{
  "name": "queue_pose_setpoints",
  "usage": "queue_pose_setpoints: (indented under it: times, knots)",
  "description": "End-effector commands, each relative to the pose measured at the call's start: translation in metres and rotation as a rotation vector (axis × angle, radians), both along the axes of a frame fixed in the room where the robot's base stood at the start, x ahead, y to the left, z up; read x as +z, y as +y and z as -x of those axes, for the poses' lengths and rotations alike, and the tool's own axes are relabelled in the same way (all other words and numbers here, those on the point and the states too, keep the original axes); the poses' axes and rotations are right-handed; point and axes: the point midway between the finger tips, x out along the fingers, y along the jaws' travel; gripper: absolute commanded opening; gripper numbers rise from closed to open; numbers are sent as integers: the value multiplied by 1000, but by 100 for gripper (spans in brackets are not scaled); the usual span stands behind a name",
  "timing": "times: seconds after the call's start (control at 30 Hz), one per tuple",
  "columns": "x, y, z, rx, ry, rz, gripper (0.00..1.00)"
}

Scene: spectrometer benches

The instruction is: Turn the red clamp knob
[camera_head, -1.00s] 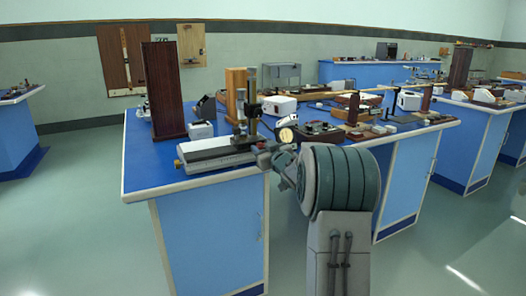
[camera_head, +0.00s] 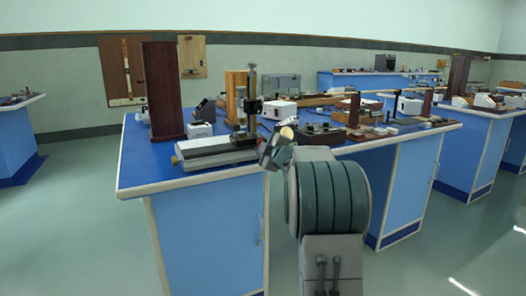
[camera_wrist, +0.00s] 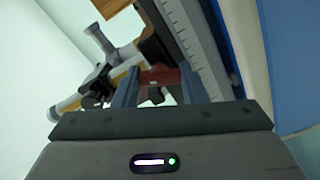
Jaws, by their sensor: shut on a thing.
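The dark red clamp knob (camera_wrist: 160,76) shows between the two blue-grey fingers of my gripper (camera_wrist: 160,88) in the wrist view. The fingers stand apart with the knob held between them, and part of it is hidden behind a dark piece. In the head view my gripper (camera_head: 264,152) is at the right end of the grey instrument base (camera_head: 215,151), near the front edge of the blue bench. The knob cannot be made out there. A metal upright (camera_head: 251,100) stands on the instrument beside my gripper.
A tall dark wooden board (camera_head: 163,92) and a lighter wooden block (camera_head: 236,95) stand behind the instrument. A white box (camera_head: 278,110) and a dark control panel (camera_head: 318,133) lie to the right on the blue bench (camera_head: 140,172). The floor at the front left is clear.

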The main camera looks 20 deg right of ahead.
Motion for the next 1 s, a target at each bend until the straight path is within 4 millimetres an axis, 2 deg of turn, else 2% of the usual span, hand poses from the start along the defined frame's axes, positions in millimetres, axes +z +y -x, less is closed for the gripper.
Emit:
queue_pose_setpoints:
  times: [0.2,0.5,1.0]
  knots:
    - [-3,1,0,1,-7,182,15]
    - [-2,0,0,0,-11,357,15]
    - [-1,0,0,1,-13,436,15]
